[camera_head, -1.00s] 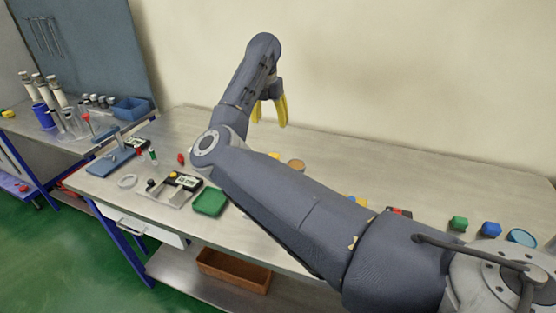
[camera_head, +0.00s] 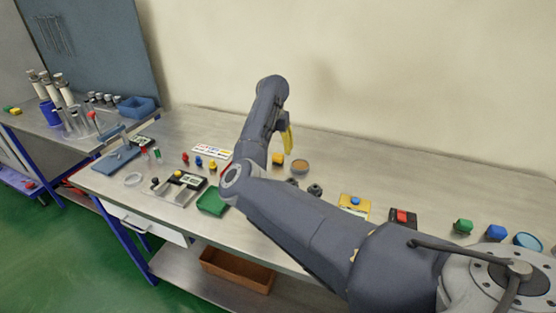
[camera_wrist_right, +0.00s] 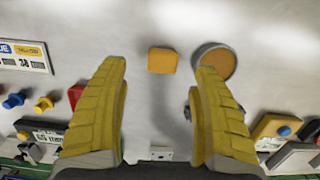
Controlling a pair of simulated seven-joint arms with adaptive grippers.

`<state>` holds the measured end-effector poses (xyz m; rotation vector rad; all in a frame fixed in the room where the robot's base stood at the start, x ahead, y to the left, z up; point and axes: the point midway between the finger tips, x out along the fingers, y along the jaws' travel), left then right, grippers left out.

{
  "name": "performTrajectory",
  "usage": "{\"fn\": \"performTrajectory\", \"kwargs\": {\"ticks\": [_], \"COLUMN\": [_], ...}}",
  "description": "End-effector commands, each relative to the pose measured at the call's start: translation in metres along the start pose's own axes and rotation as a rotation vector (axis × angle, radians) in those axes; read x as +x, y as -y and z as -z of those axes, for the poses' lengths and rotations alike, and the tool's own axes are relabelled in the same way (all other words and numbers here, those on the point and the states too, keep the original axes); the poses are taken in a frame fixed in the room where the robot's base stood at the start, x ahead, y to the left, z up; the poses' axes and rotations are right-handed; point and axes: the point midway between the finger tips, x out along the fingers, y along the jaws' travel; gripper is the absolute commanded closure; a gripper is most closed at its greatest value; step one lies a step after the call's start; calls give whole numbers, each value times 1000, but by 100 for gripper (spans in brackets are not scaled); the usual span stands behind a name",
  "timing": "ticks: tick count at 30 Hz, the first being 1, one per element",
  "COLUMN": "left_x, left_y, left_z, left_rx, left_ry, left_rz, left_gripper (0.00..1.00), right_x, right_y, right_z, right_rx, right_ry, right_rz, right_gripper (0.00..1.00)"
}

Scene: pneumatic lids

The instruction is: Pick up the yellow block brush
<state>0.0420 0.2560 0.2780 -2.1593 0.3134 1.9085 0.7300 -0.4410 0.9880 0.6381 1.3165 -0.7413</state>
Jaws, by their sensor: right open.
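The yellow block (camera_head: 277,159), which I take for the yellow block brush, lies on the bench near the wall. In the right wrist view it is a small rounded orange-yellow block (camera_wrist_right: 162,60), between and just beyond the fingertips. My right gripper (camera_head: 287,138) points down above the bench close to it, partly hidden by the wrist in the head view. In the right wrist view its two yellow fingers (camera_wrist_right: 160,74) are wide apart with nothing between them. The block appears untouched. My left gripper is not in view.
A round tub with a brown top (camera_wrist_right: 214,62) is close to the block, by one finger. A printed label card (camera_head: 212,153) and small coloured knobs (camera_wrist_right: 44,104) lie to the left. A green tray (camera_head: 211,202) and a yellow box with a blue button (camera_head: 355,206) are nearer.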

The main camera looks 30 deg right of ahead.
Motion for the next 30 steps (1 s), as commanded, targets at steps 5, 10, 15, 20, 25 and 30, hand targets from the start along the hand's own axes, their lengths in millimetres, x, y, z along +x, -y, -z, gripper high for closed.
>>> {"fn": "performTrajectory", "kwargs": {"ticks": [5, 10, 15, 20, 25, 30], "left_x": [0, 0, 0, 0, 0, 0], "left_y": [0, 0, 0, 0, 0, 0], "left_z": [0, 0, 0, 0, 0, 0], "left_rx": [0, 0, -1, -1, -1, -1], "left_ry": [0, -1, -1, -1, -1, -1], "left_rz": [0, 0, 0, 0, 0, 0], "left_gripper": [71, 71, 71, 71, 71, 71], "right_x": [16, 37, 49, 52, 52, 52], "right_y": [2, 4, 4, 3, 3, 3], "right_z": [0, 0, 0, 0, 0, 0], "right_rx": [0, -1, 0, 0, 0, 0], "right_ry": [-1, -1, 0, 1, 0, 0], "right_rz": [2, 2, 1, 1, 1, 0], "right_gripper": [35, 35, 35, 35, 34, 54]}}
